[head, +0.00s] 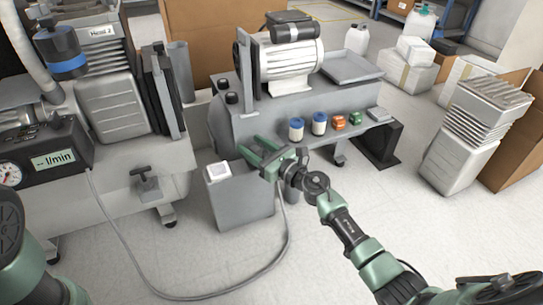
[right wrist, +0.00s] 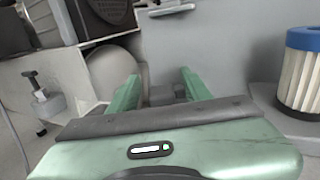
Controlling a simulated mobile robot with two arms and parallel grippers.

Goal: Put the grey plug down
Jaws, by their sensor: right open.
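My right gripper (head: 258,153) is open, with its green fingers spread above and beside a grey pedestal box (head: 240,200) in front of the middle compressor. It also shows in the right wrist view (right wrist: 160,86). There, a small dark grey block (right wrist: 162,95), which may be the grey plug, shows between the open fingers. I cannot tell whether it touches them or what it rests on. In the head view I cannot make the plug out clearly at the gripper. My left gripper is not in view; only part of my left arm shows at the lower left.
A grey hose (head: 185,297) loops over the floor from the gauge unit (head: 45,165) at left. Blue-topped filters (head: 319,123) and small orange and green parts (head: 339,123) stand on the compressor's ledge. A grey finned unit (head: 468,135) and boxes stand at right.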

